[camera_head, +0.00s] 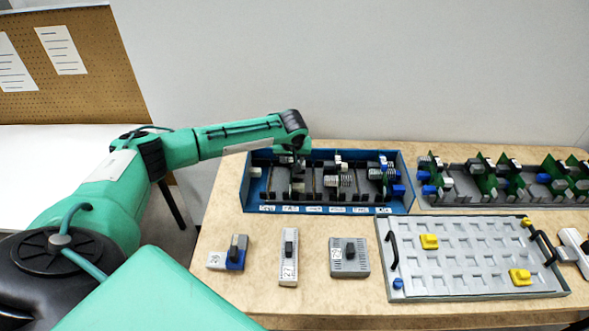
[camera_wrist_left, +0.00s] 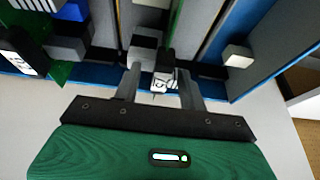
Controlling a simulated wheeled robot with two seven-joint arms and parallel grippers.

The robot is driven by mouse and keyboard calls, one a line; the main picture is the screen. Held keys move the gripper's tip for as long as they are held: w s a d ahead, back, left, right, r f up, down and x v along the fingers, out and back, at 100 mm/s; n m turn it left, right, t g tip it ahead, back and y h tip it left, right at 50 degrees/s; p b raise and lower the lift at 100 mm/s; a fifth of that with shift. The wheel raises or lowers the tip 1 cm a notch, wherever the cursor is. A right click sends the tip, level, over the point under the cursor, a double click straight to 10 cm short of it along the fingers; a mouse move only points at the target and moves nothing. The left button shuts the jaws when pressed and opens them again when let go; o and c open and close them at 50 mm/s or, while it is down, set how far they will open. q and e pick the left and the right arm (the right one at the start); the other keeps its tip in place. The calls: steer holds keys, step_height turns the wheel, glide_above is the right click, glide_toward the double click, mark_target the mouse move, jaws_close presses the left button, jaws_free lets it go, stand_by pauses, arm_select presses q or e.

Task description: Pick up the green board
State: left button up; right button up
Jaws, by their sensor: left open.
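My left gripper (camera_head: 291,163) is over the left part of the blue box (camera_head: 249,190), which holds several upright boards. In the left wrist view, its two fingers (camera_wrist_left: 160,78) are apart. A small white and black part (camera_wrist_left: 163,83) shows between them, and I cannot tell whether they touch it. A thin green board edge (camera_wrist_left: 175,18) runs upward just beyond the fingers. Another green board (camera_wrist_left: 62,73) shows at the left of that view. More green boards (camera_head: 487,182) stand in the rack at the right.
A grey tray (camera_head: 470,282) with black handles and yellow blocks lies at the front right. Three small devices stand in front of the box: a blue and grey one (camera_head: 236,254), a narrow one (camera_head: 289,258) and a grey one (camera_head: 349,258). Bare table shows between them.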

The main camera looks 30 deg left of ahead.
arm_select(q)
steer(key=shift+c, duration=0.2)
jaws_close()
arm_select(e)
steer(key=shift+s, duration=0.25)
arm_select(q)
steer(key=shift+r, duration=0.1)
